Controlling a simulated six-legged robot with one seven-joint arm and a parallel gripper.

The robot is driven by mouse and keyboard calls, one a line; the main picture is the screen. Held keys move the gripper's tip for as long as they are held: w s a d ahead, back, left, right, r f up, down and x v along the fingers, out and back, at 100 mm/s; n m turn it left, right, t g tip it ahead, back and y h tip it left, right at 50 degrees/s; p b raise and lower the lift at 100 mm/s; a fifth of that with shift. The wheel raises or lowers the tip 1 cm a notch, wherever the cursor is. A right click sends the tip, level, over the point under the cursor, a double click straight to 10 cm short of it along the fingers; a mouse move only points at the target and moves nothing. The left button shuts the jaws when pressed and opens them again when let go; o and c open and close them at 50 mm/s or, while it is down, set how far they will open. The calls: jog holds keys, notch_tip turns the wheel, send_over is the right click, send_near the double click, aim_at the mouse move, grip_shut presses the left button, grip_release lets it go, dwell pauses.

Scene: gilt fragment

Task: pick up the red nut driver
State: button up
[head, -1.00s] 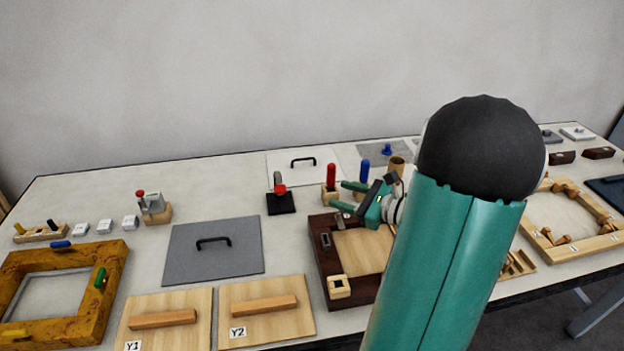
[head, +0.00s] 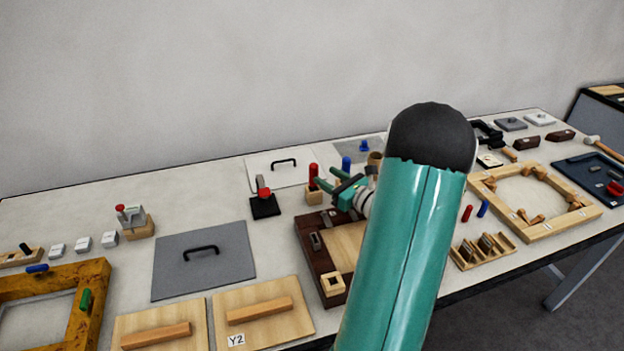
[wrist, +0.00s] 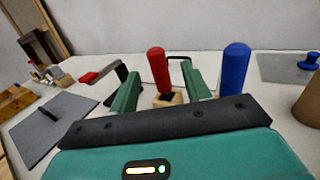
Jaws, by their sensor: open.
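The red nut driver (head: 313,175) stands upright, handle up, in a small wooden block (head: 314,195) towards the back of the table. In the wrist view its red handle (wrist: 158,68) shows between my two green fingers, beyond or level with their tips; I cannot tell the exact depth. My gripper (head: 326,178) is open and empty just right of the driver in the head view. In the wrist view my gripper (wrist: 163,82) has a finger on each side of the handle, with a visible gap.
A blue-handled driver (wrist: 235,68) stands close to the right of my right finger. A black stand with a red-tipped lever (head: 264,198) is left of the driver. A dark wooden frame (head: 311,252) lies in front. A white panel with a black handle (head: 265,171) lies behind.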

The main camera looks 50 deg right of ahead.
aim_at(317, 171)
jog(key=w, duration=0.6)
jog(key=shift+a, duration=0.1)
grip_shut()
